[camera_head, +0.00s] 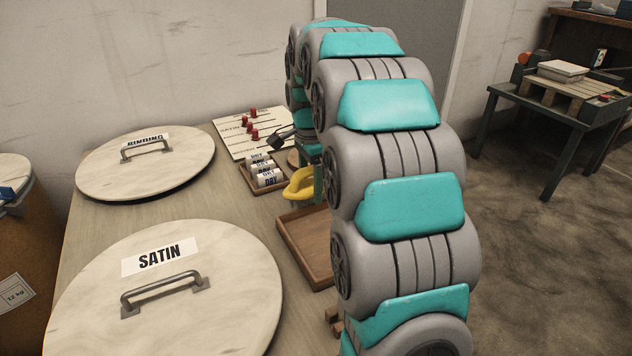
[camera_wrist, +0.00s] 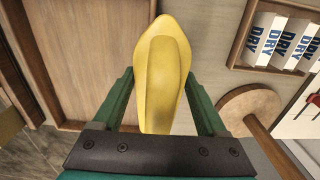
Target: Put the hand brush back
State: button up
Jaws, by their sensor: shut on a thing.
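A yellow tool, which I take to be the hand brush (camera_head: 299,186), is held above the table, between the open wooden tray and the DRY box. In the wrist view the yellow hand brush (camera_wrist: 160,70) stands between the two green fingers of my gripper (camera_wrist: 162,105), which is shut on it. I see only its smooth yellow body; no bristles show. In the head view my arm hides most of the gripper. The shallow wooden tray (camera_head: 308,245) below looks empty where it shows, and my arm covers its right side. The tray also shows in the wrist view (camera_wrist: 95,70).
Behind is a white board (camera_head: 240,130) with red pegs. Two large round lids, one marked SATIN (camera_head: 170,290), fill the left of the table.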

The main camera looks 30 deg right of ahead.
jog(key=w+d, duration=0.1)
jog(key=w, duration=0.1)
jog(key=w+d, duration=0.3)
jog(key=shift+w+f, duration=0.3)
jog(key=shift+f, duration=1.75)
jog(key=shift+f, duration=0.1)
jog(key=o, duration=1.2)
jog(key=shift+o, duration=0.2)
notch_tip(320, 180, up, 12)
